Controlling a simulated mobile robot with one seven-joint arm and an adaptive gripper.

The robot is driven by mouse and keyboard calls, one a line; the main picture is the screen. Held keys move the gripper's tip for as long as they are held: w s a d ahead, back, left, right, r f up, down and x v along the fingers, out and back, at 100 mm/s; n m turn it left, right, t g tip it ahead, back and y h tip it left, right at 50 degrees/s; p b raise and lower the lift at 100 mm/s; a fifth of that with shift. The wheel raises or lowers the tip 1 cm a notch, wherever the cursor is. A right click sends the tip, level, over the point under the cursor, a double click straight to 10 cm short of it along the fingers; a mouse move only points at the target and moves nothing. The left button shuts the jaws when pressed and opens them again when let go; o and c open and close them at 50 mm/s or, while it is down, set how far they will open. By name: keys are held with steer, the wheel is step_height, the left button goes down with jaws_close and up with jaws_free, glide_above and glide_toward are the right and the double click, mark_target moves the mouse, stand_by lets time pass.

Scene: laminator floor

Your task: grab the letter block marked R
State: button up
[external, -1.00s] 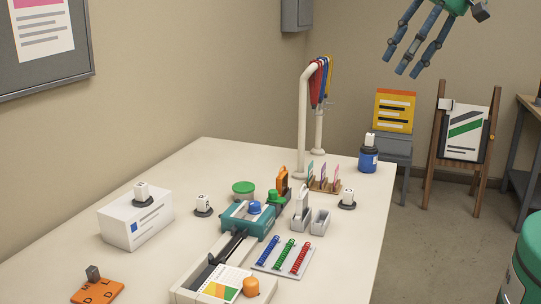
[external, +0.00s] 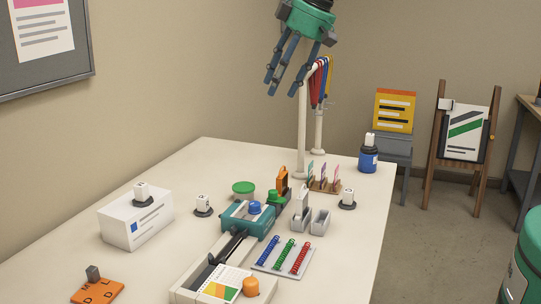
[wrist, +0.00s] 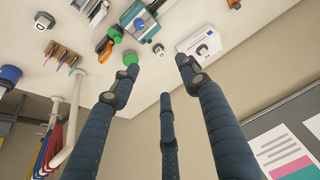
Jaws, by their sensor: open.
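One block (external: 141,190) is on the white box (external: 124,234), one block (external: 203,202) is on the table left of the green lid, one block (external: 348,195) is near the right edge, and one block (external: 370,139) is on the blue jar (external: 368,161). My gripper (external: 281,88) is open and empty, high above the far part of the table. In the wrist view its fingers (wrist: 160,72) are spread with nothing between them.
The white post rack (external: 303,125) with hanging coloured loops stands close below and right of my gripper. A teal device (external: 247,222), green lid (external: 243,186), coil tray (external: 284,258) and trimmer (external: 196,285) fill the middle. The table's left side has free room.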

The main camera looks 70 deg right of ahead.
steer(key=w+d+f, duration=0.2)
steer(key=w+f, duration=0.8)
steer(key=f, duration=0.2)
steer(key=w+d+f+p, duration=0.1)
steer(key=w+d+f, duration=0.2)
steer(key=w+f, duration=0.7)
steer(key=shift+w+d+f+p, duration=0.2)
steer(key=shift+d+f+p, duration=0.1)
steer(key=shift+f, duration=0.55)
glide_above(203, 197)
steer(key=s, duration=0.2)
step_height(203, 197, down, 8)
steer(key=shift+s, duration=0.2)
steer(key=shift+d, duration=0.1)
steer(key=shift+b+x, duration=0.3)
steer(key=shift+x, duration=2.25)
steer(key=shift+s, duration=0.1)
steer(key=shift+c, duration=0.6)
jaws_close()
